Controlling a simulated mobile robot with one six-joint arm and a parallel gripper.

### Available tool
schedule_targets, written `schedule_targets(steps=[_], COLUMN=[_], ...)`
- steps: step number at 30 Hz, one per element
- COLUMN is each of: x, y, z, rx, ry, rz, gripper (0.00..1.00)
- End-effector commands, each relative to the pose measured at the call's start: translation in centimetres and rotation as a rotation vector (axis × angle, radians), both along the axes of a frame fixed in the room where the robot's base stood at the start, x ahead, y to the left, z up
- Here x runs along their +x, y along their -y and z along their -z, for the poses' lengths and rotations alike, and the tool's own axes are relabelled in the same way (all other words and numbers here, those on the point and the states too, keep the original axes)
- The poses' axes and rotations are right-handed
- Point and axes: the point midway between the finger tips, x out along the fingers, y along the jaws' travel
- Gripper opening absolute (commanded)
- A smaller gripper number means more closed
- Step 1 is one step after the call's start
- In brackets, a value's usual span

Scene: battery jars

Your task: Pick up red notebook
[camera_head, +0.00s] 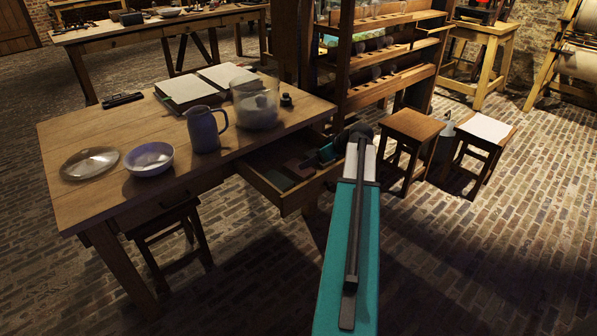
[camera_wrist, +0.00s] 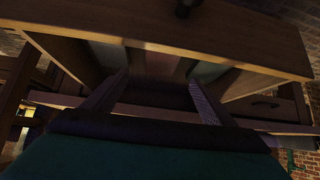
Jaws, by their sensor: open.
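A dark reddish flat thing, which looks like the red notebook (camera_head: 299,169), lies in the open drawer (camera_head: 289,204) of the wooden table. It also shows dimly in the wrist view (camera_wrist: 160,64), between two greenish flat things. My gripper (camera_head: 326,155) is at the right end of the drawer in the head view, and my arm partly hides it there. In the wrist view, my gripper (camera_wrist: 160,84) has its two fingers spread apart with nothing seen between them. The fingers point toward the drawer's inside. The picture is dark, so I cannot tell their exact height over the notebook.
A green flat thing (camera_head: 277,180) lies in the drawer's left part. The drawer front with its knob (camera_wrist: 186,8) spans the wrist view's top. The table (camera_head: 95,199) carries a blue jug (camera_head: 205,130), glass jar (camera_head: 256,103), bowl and open book. Two stools stand right.

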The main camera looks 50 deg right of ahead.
Motion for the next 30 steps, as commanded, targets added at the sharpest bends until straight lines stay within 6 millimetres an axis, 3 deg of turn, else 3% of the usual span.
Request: schedule_targets(steps=[9,23,30], x=[2.8,3.1,4.4], y=[0.1,0.1,0.1], z=[2.9,3.2,4.5], rx=[0.001,0.000,0.000], ry=[0.000,0.000,0.000], rz=[0.001,0.001,0.001], gripper=[0.78,0.78,0.78])
